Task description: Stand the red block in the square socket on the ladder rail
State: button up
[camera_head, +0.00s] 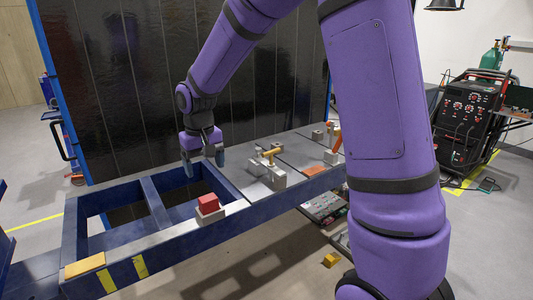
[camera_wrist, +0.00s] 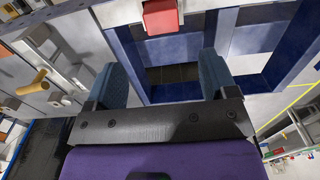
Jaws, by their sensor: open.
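The red block (camera_head: 208,201) sits on a small light-coloured base, the square socket (camera_head: 210,215), on the near blue rail (camera_head: 170,243) of the ladder frame. In the wrist view the red block (camera_wrist: 160,17) shows at the top centre, with the pale socket edge around it. How deep it sits in the socket is hidden. My gripper (camera_head: 204,166) is open and empty, above and behind the block over the frame's opening. Its two fingers (camera_wrist: 165,80) show in the wrist view, apart, with the block beyond their tips.
Grey plates with a clamp and brass-coloured handle (camera_head: 270,153) lie right of the frame opening. An orange piece (camera_head: 314,169) lies farther right. A wooden piece (camera_head: 85,266) lies at the frame's near left corner. A dark panel (camera_head: 120,90) stands behind. The frame openings are empty.

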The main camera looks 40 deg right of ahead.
jog(key=s+d+r+t, duration=0.3)
jog(key=s+d+r, duration=0.1)
jog(key=s+r, duration=0.9)
jog(key=s+d+r+t, duration=0.1)
jog(key=s+d+t, duration=0.1)
jog(key=s, duration=1.4)
jog(key=shift+d+r, duration=0.35)
jog(key=shift+d, duration=0.05)
